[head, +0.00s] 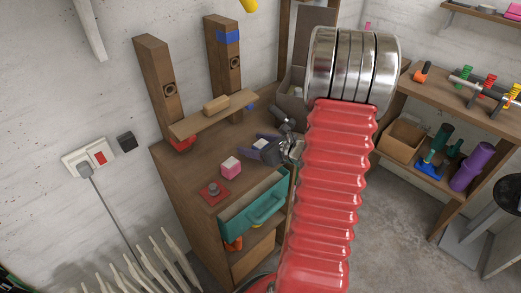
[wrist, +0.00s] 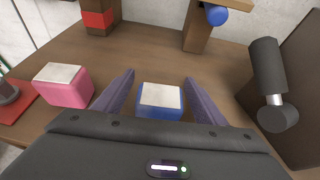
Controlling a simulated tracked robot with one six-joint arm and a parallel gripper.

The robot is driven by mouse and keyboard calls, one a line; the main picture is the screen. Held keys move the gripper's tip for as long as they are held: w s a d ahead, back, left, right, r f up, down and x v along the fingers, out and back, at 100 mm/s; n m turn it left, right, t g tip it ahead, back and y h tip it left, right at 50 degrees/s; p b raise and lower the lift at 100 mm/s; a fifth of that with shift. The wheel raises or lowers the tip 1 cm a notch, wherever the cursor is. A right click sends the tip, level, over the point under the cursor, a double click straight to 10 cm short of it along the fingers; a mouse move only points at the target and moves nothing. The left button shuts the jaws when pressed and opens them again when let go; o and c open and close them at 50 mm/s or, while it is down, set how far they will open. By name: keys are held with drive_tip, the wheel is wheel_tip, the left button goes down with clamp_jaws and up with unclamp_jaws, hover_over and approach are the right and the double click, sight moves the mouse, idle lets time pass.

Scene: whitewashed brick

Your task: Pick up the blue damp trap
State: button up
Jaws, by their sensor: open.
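The blue damp trap (wrist: 160,103) is a small blue box with a white top, standing upright on the brown wooden cabinet top. In the wrist view it sits between the two purple fingers of my gripper (wrist: 159,78), which is open, with a gap on each side. In the head view my gripper (head: 261,147) is low over the cabinet top, around the small trap (head: 259,143). The lower part of the trap is hidden by my gripper's body in the wrist view.
A pink box (head: 231,168) with a white top stands close by, left of my gripper in the wrist view (wrist: 63,88). A red plate with a grey knob (head: 214,191) lies nearer the edge. A teal drawer (head: 255,203) stands open below. Wooden posts (head: 160,90) rise behind.

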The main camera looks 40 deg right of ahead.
drive_tip(key=shift+c, duration=0.2)
idle(0.3)
drive_tip(key=c, duration=1.2)
drive_tip(key=shift+o, duration=0.2)
wheel_tip(320, 180, up, 10)
idle(0.6)
